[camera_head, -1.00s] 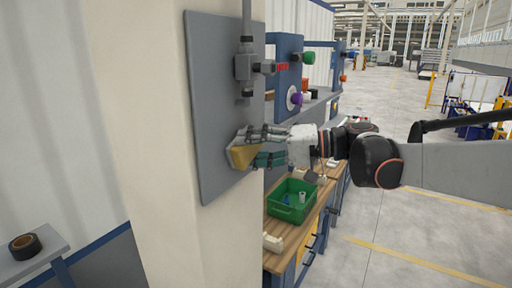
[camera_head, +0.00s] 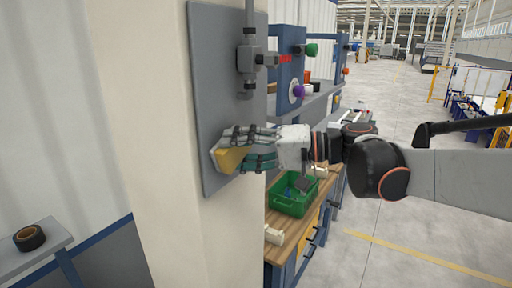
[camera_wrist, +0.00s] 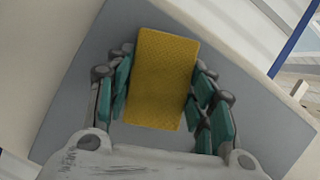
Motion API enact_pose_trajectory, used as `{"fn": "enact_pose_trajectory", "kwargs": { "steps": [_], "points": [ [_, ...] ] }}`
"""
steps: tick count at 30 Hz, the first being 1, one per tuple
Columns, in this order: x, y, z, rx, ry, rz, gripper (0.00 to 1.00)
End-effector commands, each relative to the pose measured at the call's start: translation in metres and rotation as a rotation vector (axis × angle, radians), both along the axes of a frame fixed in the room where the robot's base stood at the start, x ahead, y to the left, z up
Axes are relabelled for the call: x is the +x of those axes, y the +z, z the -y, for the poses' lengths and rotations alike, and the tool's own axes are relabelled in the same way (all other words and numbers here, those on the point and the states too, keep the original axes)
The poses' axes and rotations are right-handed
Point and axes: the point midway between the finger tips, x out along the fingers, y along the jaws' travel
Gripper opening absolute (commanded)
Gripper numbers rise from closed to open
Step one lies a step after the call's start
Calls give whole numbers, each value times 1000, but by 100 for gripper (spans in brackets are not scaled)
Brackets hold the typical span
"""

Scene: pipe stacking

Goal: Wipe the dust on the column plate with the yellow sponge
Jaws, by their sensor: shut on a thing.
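The grey column plate (camera_head: 212,60) is fixed upright on a cream column. My gripper (camera_head: 240,148) is shut on the yellow sponge (camera_head: 229,160) at the lower part of the plate. The sponge lies close against the plate; I cannot tell for sure that it touches. In the wrist view the sponge (camera_wrist: 162,78) sits between the teal-padded fingers, with the plate (camera_wrist: 85,95) behind it. I cannot make out any dust on the plate.
A valve pipe (camera_head: 248,60) with a red handle sticks out from the plate above my gripper. A workbench with a green bin (camera_head: 291,208) stands behind and to the right. A black tape roll (camera_head: 29,238) lies on a small table at the left.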

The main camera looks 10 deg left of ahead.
Motion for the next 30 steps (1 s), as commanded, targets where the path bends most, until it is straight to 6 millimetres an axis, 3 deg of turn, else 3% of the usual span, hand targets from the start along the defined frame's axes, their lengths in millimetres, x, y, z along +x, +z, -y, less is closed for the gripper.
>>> {"fn": "enact_pose_trajectory", "kwargs": {
  "steps": [6,15,30],
  "points": [
    [-12,0,-5,0,-1,0,30],
    [-13,0,-4,0,-1,0,30],
    [-29,0,36,0,-2,0,30]
  ]
}}
